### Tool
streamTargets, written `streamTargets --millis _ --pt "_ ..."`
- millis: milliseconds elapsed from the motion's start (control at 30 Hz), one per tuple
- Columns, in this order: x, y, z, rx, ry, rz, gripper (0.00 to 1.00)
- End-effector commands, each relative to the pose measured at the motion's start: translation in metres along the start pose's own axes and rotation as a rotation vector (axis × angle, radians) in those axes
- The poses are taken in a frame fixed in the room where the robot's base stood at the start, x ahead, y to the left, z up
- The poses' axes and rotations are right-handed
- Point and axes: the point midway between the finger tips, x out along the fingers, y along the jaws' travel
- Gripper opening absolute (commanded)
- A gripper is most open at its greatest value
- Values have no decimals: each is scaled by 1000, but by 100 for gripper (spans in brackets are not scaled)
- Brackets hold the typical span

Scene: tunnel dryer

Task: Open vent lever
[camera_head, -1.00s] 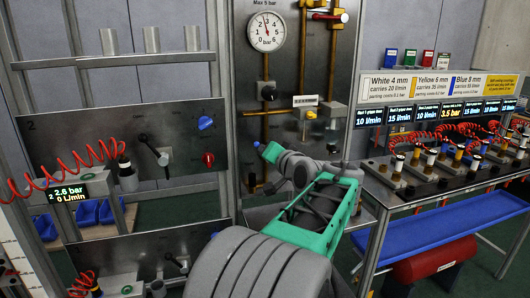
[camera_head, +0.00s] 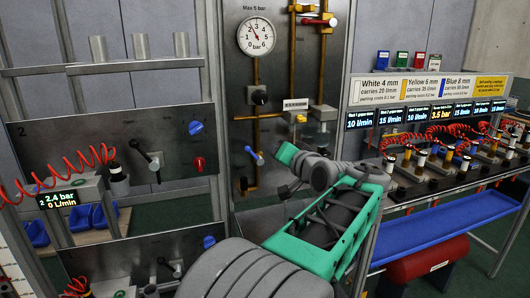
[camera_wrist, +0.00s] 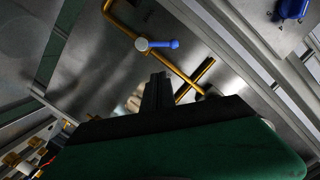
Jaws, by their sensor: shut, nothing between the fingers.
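A blue-handled lever (camera_head: 253,153) sits on a brass pipe on the grey panel, below the gauge. In the head view its blue end points up and left. The wrist view shows the blue handle (camera_wrist: 163,44) reaching right from a round pale hub, across the brass pipe. I take this for the vent lever; no label on it is readable. My gripper (camera_wrist: 157,80) is shut and empty, just below the lever in the wrist view and apart from it. In the head view my wrist is just right of the lever and the fingertips are hard to make out.
A pressure gauge (camera_head: 256,36) hangs above the lever. A display (camera_head: 58,199) at left reads 2.4 bar, 0 L/min. Brass pipes (camera_head: 290,111) and valves stand close around my wrist. A bench with coiled red hoses (camera_head: 440,165) is at right.

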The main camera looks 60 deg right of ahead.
Motion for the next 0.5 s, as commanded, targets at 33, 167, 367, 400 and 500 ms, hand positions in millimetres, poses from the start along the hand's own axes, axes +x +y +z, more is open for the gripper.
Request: streamTargets --millis 33,167,367,400,500 --pt "-12 1 2 -2 1 -1 0" --pt "-39 -2 5 -3 -6 -9 0" --pt "-66 -2 6 -3 -10 -12 0" --pt "-68 -2 6 -3 -10 -12 0" --pt "-69 -3 6 -3 -10 -13 0"
